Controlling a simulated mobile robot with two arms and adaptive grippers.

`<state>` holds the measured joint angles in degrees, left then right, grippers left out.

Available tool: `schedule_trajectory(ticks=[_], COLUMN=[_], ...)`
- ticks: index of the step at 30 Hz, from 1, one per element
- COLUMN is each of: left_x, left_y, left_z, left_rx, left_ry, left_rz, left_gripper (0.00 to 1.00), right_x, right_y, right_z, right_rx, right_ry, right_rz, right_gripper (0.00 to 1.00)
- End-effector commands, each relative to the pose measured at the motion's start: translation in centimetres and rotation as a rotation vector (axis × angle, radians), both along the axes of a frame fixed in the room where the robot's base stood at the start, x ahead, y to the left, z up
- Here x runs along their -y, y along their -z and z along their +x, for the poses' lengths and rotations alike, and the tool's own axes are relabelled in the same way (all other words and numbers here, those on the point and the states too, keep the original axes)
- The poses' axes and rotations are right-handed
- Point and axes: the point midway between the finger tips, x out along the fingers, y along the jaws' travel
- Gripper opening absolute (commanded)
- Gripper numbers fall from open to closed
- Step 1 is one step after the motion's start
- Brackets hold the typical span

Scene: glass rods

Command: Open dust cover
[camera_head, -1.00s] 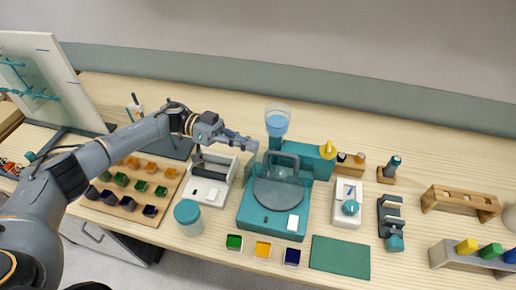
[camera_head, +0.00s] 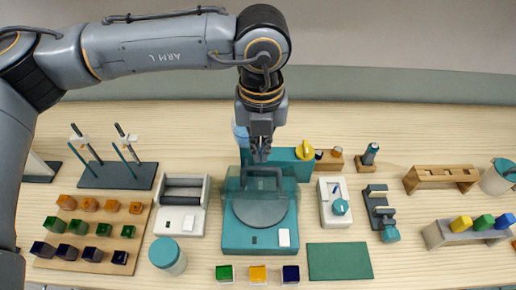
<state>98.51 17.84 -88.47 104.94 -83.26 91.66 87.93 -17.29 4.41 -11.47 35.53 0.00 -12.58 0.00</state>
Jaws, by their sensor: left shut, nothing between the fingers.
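A teal device (camera_head: 240,241) with a round grey plate (camera_head: 262,219) stands on the bench in the middle of the head view. A see-through, teal-tinted dust cover (camera_head: 236,207) sits over the plate, with a dark arched handle (camera_head: 264,170) at its back; its exact tilt is hard to tell. My left gripper (camera_head: 261,156) points down just above and behind the handle, shut and empty. I cannot tell whether its tips touch the handle. My right gripper is not in view.
A white-and-grey unit (camera_head: 183,220) and a teal-lidded jar (camera_head: 166,255) stand left of the device. A white box with a teal knob (camera_head: 341,207) is close on its right. Coloured blocks (camera_head: 258,273) and a green mat (camera_head: 339,261) lie in front.

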Motion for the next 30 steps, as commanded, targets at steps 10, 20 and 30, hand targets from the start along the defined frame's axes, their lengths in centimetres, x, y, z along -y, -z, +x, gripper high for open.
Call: schedule_trajectory(ticks=[10,20,30], left_x=[0.0,0.0,0.0], left_y=[5.8,8.0,7.9], left_z=[0.1,0.2,0.1], left_rx=[-0.006,-0.004,-0.011], left_ry=[-0.002,-0.002,-0.002], left_rz=[0.000,-0.003,-0.003], left_gripper=[0.00,0.00,0.00], right_x=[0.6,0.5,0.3], right_y=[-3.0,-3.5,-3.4], right_z=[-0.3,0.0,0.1], right_rx=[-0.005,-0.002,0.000], right_ry=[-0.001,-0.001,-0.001], right_rz=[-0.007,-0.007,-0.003], right_gripper=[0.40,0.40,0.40])
